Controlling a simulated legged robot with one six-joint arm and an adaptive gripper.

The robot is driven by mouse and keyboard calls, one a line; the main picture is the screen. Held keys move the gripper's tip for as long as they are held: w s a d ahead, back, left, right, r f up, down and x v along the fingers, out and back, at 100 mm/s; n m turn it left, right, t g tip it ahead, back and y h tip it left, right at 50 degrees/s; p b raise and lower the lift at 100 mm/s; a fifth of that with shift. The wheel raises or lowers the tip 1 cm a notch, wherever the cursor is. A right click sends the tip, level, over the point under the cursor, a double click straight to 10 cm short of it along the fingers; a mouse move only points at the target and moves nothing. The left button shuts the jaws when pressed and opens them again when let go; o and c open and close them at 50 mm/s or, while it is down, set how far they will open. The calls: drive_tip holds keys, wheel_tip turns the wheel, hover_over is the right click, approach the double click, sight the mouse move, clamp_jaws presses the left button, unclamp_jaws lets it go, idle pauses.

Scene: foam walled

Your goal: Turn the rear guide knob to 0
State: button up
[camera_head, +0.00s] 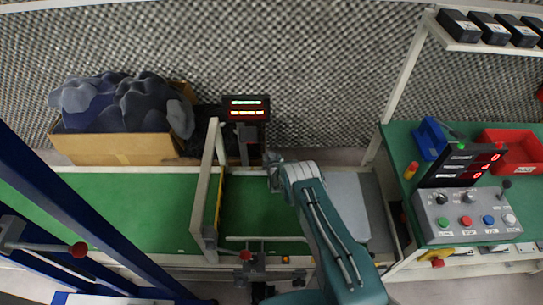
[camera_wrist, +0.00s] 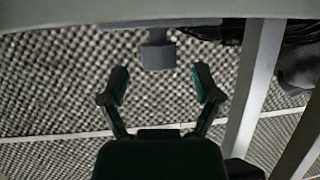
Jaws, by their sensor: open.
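In the wrist view, a dark grey block (camera_wrist: 157,50), apparently the rear guide knob, hangs below a grey bar. My gripper (camera_wrist: 161,76) is open. Its two fingers are spread left and right of the block's line, with the block just beyond the tips and no contact visible. In the head view, my gripper (camera_head: 273,162) is at the back edge of the green conveyor belt (camera_head: 250,205), and it hides most of the knob there. The knob's setting cannot be read. A display (camera_head: 247,108) with lit red and orange rows stands behind; its digits are too small to read.
A white upright frame (camera_head: 206,200) stands across the belt, left of my gripper. A cardboard box (camera_head: 120,148) of dark foam pieces is at back left. A control panel (camera_head: 465,215) with buttons stands on the right bench. A patterned foam wall closes the back.

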drive_tip(key=shift+x, duration=1.3)
drive_tip(key=shift+c, duration=0.3)
clamp_jaws()
